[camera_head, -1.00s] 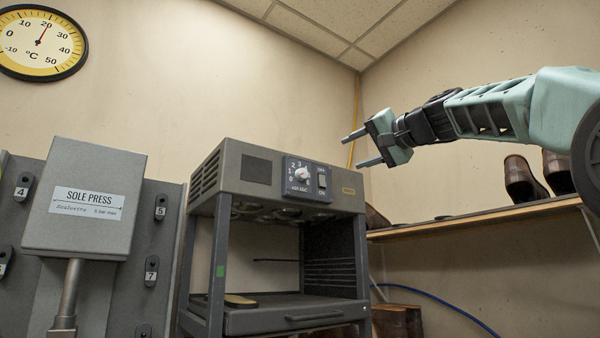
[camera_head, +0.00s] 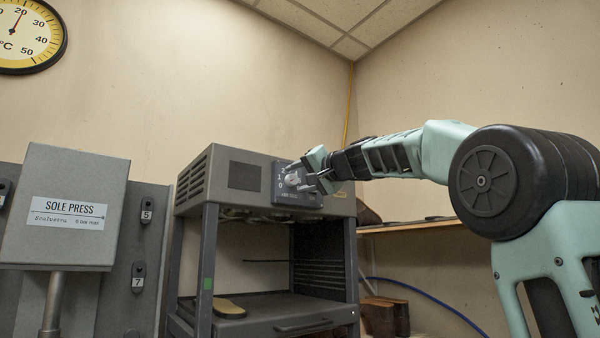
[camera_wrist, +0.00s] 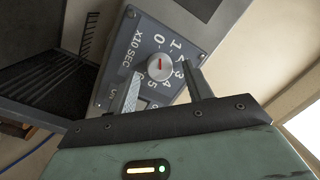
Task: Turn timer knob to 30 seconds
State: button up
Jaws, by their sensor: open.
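The timer knob (camera_wrist: 159,67) is a round pale-grey dial with a red mark, on a dark panel (camera_wrist: 122,42) with white numbers and "X10 SEC". In the wrist view the red mark appears to point near 0 to 1; the exact setting is hard to read. My gripper (camera_wrist: 160,74) is open, its two fingers on either side of the knob in the picture. I cannot tell whether they touch it. In the head view the knob (camera_head: 293,180) is partly covered by my gripper (camera_head: 298,178), in front of the panel, whose right part is hidden.
The panel is on the upper front of a grey machine (camera_head: 247,176) with an open bay below, holding a tan sole (camera_head: 228,308). A grey sole press (camera_head: 67,207) stands left. A wooden shelf (camera_head: 410,227) runs along the right wall.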

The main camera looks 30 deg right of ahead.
jog(key=shift+w, duration=0.15)
jog(key=shift+c, duration=0.3)
jog(key=c, duration=0.9)
